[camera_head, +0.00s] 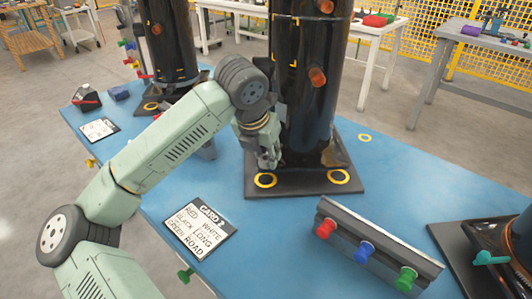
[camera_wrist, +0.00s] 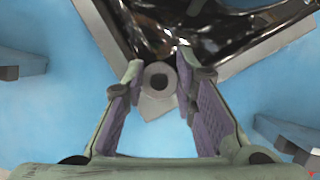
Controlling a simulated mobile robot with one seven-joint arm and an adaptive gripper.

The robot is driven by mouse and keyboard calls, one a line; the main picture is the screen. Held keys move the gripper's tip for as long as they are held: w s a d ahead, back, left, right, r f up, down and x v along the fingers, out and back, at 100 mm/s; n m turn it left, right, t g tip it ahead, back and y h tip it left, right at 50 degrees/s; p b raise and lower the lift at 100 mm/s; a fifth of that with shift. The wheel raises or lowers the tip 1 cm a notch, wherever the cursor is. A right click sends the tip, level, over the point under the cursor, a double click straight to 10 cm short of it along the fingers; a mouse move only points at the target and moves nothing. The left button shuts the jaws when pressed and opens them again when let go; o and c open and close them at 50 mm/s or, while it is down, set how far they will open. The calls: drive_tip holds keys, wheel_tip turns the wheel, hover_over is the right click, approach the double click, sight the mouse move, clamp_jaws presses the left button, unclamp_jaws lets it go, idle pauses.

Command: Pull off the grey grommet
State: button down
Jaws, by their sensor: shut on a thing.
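The grey grommet (camera_wrist: 158,79) shows in the wrist view as a pale ring with a dark centre. It lies at the corner of the dark base plate of a black compressor (camera_wrist: 225,22). My gripper (camera_wrist: 160,76) is shut on the grommet, one fingertip on each side. I cannot tell whether the grommet is still seated. In the head view my gripper (camera_head: 270,160) is low beside the front left of the tall black compressor (camera_head: 312,90), over its base plate (camera_head: 304,188). The grommet is hidden there.
Another black unit (camera_head: 515,245) stands at the right edge. Yellow rings (camera_head: 338,177) mark the base plate. Another compressor (camera_head: 168,45) stands behind my arm.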

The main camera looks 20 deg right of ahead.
drive_tip(key=shift+r, duration=0.2)
drive_tip(key=shift+r+p, duration=1.55)
drive_tip(key=shift+r, duration=1.45)
